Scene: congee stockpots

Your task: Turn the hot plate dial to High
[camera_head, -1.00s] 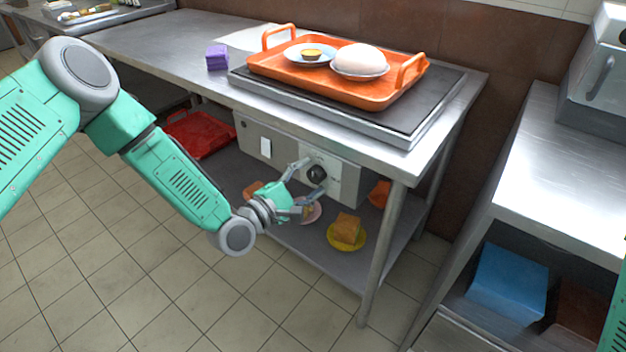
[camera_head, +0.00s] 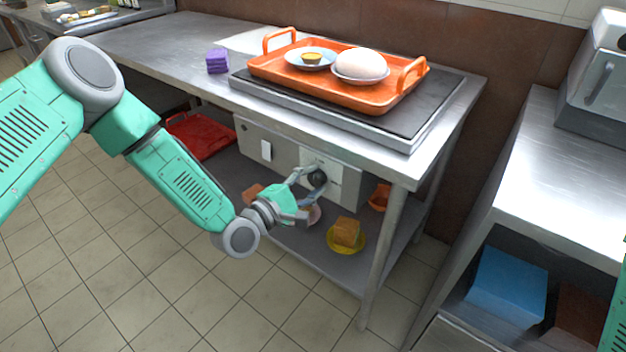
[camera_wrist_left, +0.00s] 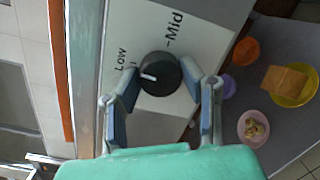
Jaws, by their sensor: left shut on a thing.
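The hot plate dial is a round black knob (camera_head: 317,178) on a pale label on the front of the grey control box (camera_head: 283,157) under the table. In the left wrist view the dial (camera_wrist_left: 161,74) has a white pointer mark on its left side, towards the "Low" side. "Low" and "Mid" can be read there; "High" cannot be seen. My left gripper (camera_head: 312,190) is at the dial, and in the left wrist view its fingers (camera_wrist_left: 162,82) are shut on it from both sides. My right gripper is out of view.
The hot plate (camera_head: 417,137) on the table carries an orange tray (camera_head: 375,100) with dishes. Purple blocks (camera_head: 217,61) stand to its left. A red tray (camera_head: 203,136), a yellow plate with food (camera_head: 345,246) and an orange bowl (camera_head: 379,197) are on the lower shelf. A table leg (camera_head: 382,260) stands right of my gripper.

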